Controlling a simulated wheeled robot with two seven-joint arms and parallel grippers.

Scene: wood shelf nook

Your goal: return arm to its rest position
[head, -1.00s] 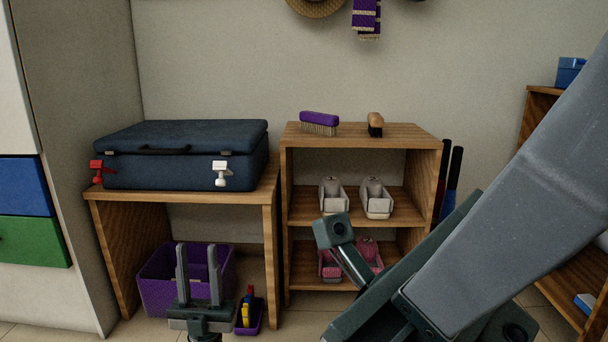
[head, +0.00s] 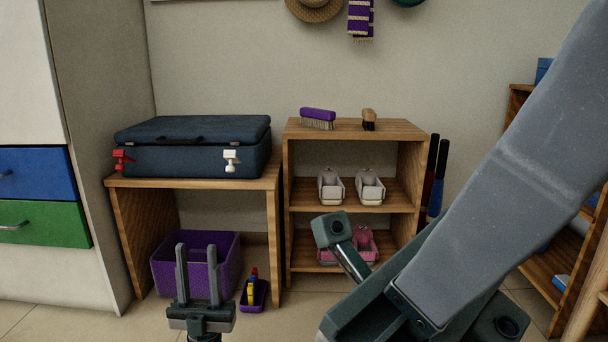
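My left gripper (head: 197,275) points up at the bottom of the head view, in front of the purple basket (head: 222,272). Its two grey fingers stand apart with nothing between them. My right arm (head: 490,190) crosses the right side of the view from the upper right to the bottom middle. Its dark links (head: 410,285) hide part of the low shelf. The fingers of the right gripper do not show clearly enough to tell their state.
A blue suitcase (head: 195,150) lies on a wooden table (head: 190,184). A wooden shelf (head: 350,208) holds a purple brush (head: 318,115), a wooden brush (head: 369,118), white shoes (head: 331,188) and pink shoes (head: 362,247). A small purple tray (head: 262,297) is on the floor.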

